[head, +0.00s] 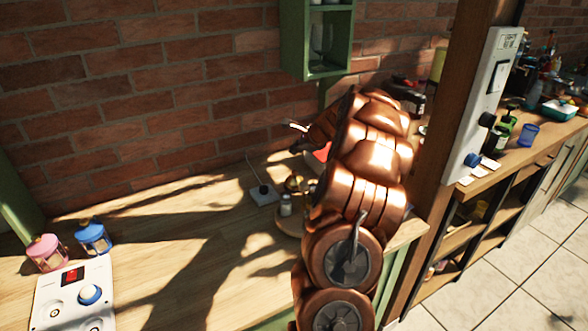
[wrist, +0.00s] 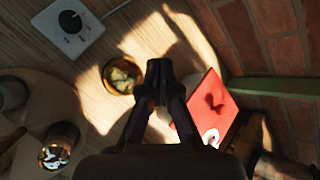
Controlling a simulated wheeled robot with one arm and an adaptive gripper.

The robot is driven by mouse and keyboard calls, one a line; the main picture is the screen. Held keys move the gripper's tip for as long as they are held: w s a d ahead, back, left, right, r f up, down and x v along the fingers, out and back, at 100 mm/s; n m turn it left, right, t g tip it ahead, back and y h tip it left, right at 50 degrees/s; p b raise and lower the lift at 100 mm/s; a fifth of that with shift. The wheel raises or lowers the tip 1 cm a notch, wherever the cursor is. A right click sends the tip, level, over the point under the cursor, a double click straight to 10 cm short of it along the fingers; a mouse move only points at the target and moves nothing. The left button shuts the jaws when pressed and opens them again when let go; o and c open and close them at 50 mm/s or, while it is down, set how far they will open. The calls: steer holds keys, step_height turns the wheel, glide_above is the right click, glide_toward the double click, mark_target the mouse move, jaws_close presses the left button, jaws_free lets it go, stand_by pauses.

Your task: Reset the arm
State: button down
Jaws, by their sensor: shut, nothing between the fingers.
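My copper-coloured arm (head: 365,160) reaches over the wooden table toward the brick wall in the head view. My gripper (wrist: 160,70) shows in the wrist view with its dark fingers together and nothing held. It is above the table, close to a small round bowl (wrist: 122,74) with pale contents and a red box-like object (wrist: 209,105). In the head view the gripper is mostly hidden by the arm.
A white dial box (head: 263,195) stands left of my arm. A pink lantern (head: 47,253), a blue lantern (head: 94,237) and a white panel (head: 75,297) stand at left. A wooden post (head: 455,110) rises at right; a green shelf (head: 318,40) hangs above. The table's middle is clear.

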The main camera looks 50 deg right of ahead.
stand_by(0.8)
steer(key=w+a+r+n+g+y, duration=0.1)
steer(key=a+r+n+g+y, duration=0.2)
steer(key=a+n, duration=1.15)
steer(key=s+a+r+g+y, duration=0.1)
steer(key=s+a, duration=0.2)
steer(key=a, duration=0.8)
steer(key=s+a+r+y, duration=0.1)
steer(key=s+a, duration=0.2)
steer(key=a, duration=0.8)
steer(key=s+a+n+g+h, duration=0.1)
steer(key=s+a+n+g, duration=0.4)
steer(key=s+a, duration=0.75)
steer(key=s+f+n+g+h, duration=0.2)
steer(key=s+n, duration=0.6)
steer(key=s, duration=1.2)
steer(key=shift+d+f+n+h, duration=0.35)
steer(key=shift+d+f+h, duration=0.15)
steer(key=shift+f, duration=0.1)
steer(key=shift+s, duration=0.1)
